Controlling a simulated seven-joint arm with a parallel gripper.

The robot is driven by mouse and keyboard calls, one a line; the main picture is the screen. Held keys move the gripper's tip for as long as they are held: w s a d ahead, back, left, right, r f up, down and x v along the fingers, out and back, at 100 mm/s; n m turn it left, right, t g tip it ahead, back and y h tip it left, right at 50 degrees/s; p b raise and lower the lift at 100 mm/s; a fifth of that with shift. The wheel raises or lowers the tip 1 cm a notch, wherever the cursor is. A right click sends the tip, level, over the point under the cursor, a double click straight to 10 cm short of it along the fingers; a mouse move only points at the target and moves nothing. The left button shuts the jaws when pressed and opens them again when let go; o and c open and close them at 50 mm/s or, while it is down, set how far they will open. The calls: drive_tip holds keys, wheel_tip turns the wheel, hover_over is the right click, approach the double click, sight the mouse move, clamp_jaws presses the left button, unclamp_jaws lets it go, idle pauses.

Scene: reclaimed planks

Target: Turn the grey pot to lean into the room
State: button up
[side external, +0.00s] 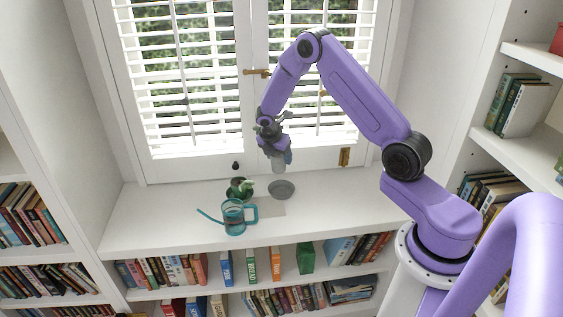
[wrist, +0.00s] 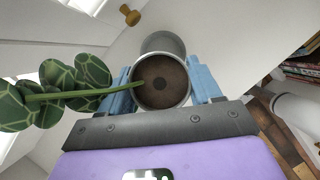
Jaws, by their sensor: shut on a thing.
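In the wrist view, the pot (wrist: 161,104) sits between the two blue fingers of my gripper (wrist: 162,84), with brown soil inside. A stem rises from the soil and leans far to the left, ending in large, dark green, pale-veined leaves (wrist: 82,78).
On the white shelf (side external: 340,200), a teal watering can (side external: 234,218) stands left of the saucer, its spout pointing left. Shuttered windows (side external: 195,80) rise behind. The shelf's right part is clear.

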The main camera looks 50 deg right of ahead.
drive_tip(key=f+n+t+y, duration=0.1)
drive_tip(key=f+n+y, duration=0.1)
drive_tip(key=n, duration=0.5)
drive_tip(key=d+f+n+t+y, duration=0.1)
drive_tip(key=f+n+y, duration=0.1)
drive_tip(key=n, duration=0.5)
drive_tip(key=d+f+n+t+y, duration=0.1)
drive_tip(key=f+n+y, duration=0.1)
drive_tip(key=f+n, duration=0.2)
drive_tip(key=shift+w+d+f+n+t+y, duration=0.1)
drive_tip(key=shift+w+n+t+y, duration=0.1)
drive_tip(key=shift+n, duration=0.5)
drive_tip(key=shift+w+d+f+n+t+y, duration=0.1)
drive_tip(key=shift+w+n+y, duration=0.1)
drive_tip(key=shift+n, duration=0.5)
drive_tip(key=shift+s, duration=0.1)
drive_tip(key=shift+f, duration=0.15)
drive_tip(key=shift+f, duration=1.35)
drive_tip(key=o, duration=1.5)
drive_tip(key=shift+c, duration=0.2)
